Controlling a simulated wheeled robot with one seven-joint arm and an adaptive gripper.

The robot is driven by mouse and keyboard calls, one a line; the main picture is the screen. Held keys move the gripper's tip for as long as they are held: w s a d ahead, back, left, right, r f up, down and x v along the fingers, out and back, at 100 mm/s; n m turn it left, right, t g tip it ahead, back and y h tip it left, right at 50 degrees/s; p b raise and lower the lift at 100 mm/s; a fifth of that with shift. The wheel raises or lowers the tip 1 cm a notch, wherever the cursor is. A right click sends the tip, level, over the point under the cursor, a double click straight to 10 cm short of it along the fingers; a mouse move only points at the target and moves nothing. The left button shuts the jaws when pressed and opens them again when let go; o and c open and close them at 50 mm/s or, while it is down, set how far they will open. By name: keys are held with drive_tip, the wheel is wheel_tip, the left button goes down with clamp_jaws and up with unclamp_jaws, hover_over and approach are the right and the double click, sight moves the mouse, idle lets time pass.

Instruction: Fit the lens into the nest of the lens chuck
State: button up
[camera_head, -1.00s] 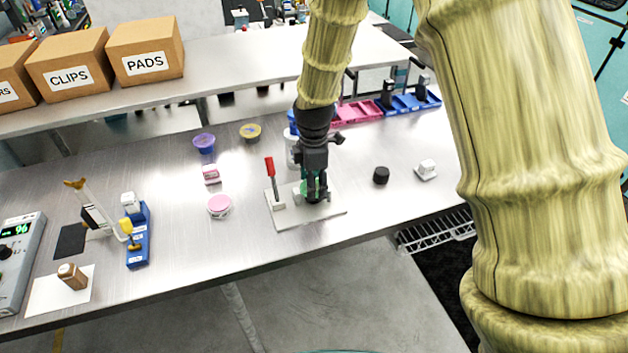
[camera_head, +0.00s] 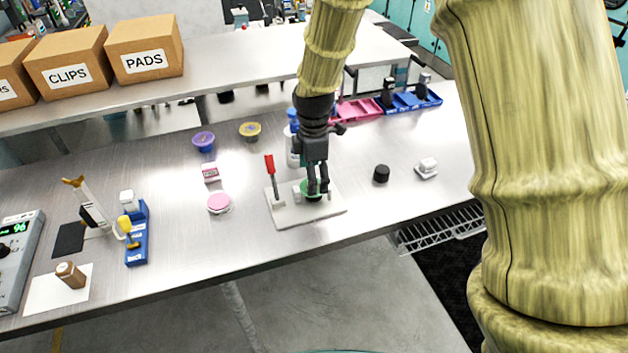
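The lens chuck (camera_head: 326,213) is a pale flat plate with an upright red-handled lever (camera_head: 270,168) at its left, lying near the table's front edge. A small green round piece (camera_head: 304,187), which looks like the lens, is at the middle of the chuck, partly hidden by my fingers. My gripper (camera_head: 318,191) points down over the chuck, with its two dark fingertips at the green piece. A narrow gap shows between the fingers. I cannot tell whether they grip the piece or whether it sits fully in the nest, which is hidden.
A blue-capped bottle (camera_head: 293,150) stands close behind my gripper. A black round piece (camera_head: 381,173) and a white block (camera_head: 427,168) lie to the right. A pink round tub (camera_head: 219,203) and a pink-white box (camera_head: 211,173) lie to the left. Table between is clear.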

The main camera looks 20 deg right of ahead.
wheel_tip(320, 180, up, 10)
drive_tip(key=b, duration=0.2)
idle(0.3)
